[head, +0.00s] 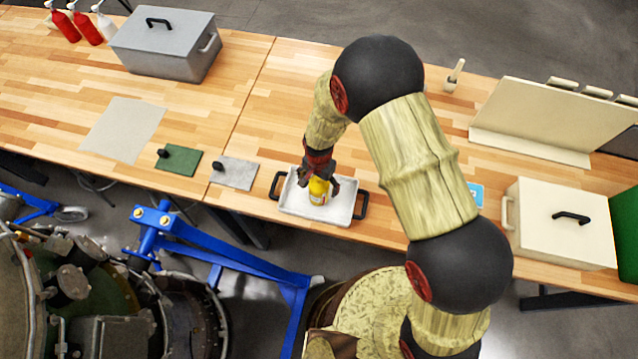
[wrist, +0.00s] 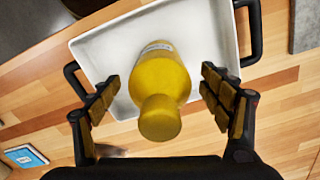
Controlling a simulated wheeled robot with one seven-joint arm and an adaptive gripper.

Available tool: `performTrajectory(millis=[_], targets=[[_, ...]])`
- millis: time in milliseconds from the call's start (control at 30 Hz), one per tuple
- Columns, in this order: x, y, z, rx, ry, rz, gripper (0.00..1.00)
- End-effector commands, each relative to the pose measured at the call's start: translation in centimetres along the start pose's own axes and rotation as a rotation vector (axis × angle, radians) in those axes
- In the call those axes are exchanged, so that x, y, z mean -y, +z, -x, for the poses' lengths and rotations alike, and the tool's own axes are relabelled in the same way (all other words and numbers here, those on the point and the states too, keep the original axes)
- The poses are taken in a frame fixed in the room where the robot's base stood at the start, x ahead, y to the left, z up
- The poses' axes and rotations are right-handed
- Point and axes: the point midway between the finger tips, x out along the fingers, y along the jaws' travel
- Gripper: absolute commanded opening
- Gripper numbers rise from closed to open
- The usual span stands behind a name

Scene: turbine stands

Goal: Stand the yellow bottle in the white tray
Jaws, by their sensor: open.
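The yellow bottle (head: 318,190) is in the white tray (head: 345,212), between the fingers of my gripper (head: 319,184). In the wrist view the bottle (wrist: 160,85) shows its neck end towards the camera and a pale label on its far side. It looks upright over the tray floor (wrist: 105,50); its base contact is hidden. My gripper (wrist: 168,105) is open, with a finger on each side of the bottle and a visible gap on both sides. The tray has black handles at its ends and stands on the wooden table.
A grey slab (head: 234,172) and a green slab (head: 178,160) with a black knob lie left of the tray. A cream box (head: 560,225) and a blue card (head: 477,194) are to the right. A grey box (head: 165,45) stands back left.

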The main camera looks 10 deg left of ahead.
Motion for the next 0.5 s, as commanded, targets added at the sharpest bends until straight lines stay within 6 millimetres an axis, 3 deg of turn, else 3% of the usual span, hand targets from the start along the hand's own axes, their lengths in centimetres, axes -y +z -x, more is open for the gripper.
performTrajectory(millis=[167, 500], targets=[[0.0, 0.0, 0.2, 0.000, 0.000, 0.000, 0.79], [0.0, 0.0, 2.5, -0.001, -0.001, 0.000, 0.79]])
